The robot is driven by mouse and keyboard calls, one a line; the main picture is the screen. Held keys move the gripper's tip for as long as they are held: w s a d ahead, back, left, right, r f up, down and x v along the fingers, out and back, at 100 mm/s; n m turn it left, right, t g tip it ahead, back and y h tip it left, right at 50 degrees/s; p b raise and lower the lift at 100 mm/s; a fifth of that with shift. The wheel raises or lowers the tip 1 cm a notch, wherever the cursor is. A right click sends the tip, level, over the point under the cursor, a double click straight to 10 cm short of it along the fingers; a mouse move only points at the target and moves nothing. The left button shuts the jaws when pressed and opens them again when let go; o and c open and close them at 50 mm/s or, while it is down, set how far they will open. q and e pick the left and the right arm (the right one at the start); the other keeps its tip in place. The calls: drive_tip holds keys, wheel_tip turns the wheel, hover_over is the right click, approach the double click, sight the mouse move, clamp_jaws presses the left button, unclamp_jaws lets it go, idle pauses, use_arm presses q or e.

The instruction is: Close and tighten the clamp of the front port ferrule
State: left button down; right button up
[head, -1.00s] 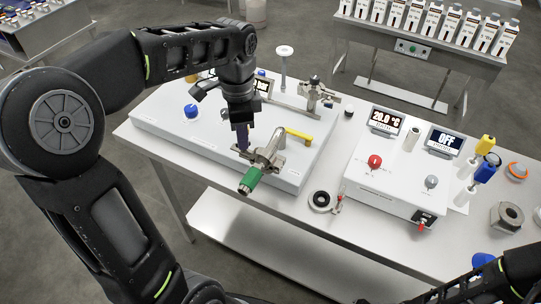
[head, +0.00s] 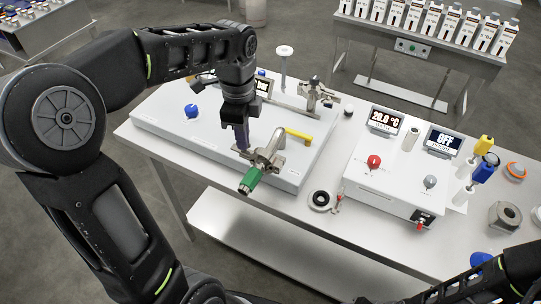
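The front port ferrule is on a metal pipe fitting (head: 268,154) on the white panel, with a green end piece (head: 250,181) pointing toward the front left. A metal clamp (head: 245,153) shows at the left side of this fitting. My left gripper (head: 242,148) points down at the clamp from above, at or very near it. Its fingertips are small and partly merged with the clamp, so I cannot tell whether they are open or shut. My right arm shows at the lower right; its gripper is not clearly visible.
A yellow handle (head: 299,135) sits just right of the fitting, and a second metal fitting (head: 316,96) stands behind. A white control box (head: 392,180) is on the right of the table. A black ring (head: 320,200) with a small clamp lies between.

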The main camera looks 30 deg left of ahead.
use_arm(q)
drive_tip(key=shift+m, duration=1.1)
drive_tip(key=shift+m+p, duration=0.3)
drive_tip(key=shift+m, duration=0.3)
drive_tip(key=c, duration=1.6)
unclamp_jaws()
drive_tip(key=shift+o, duration=0.2)
wheel_tip(320, 180, up, 8)
drive_tip(key=shift+f, duration=0.1)
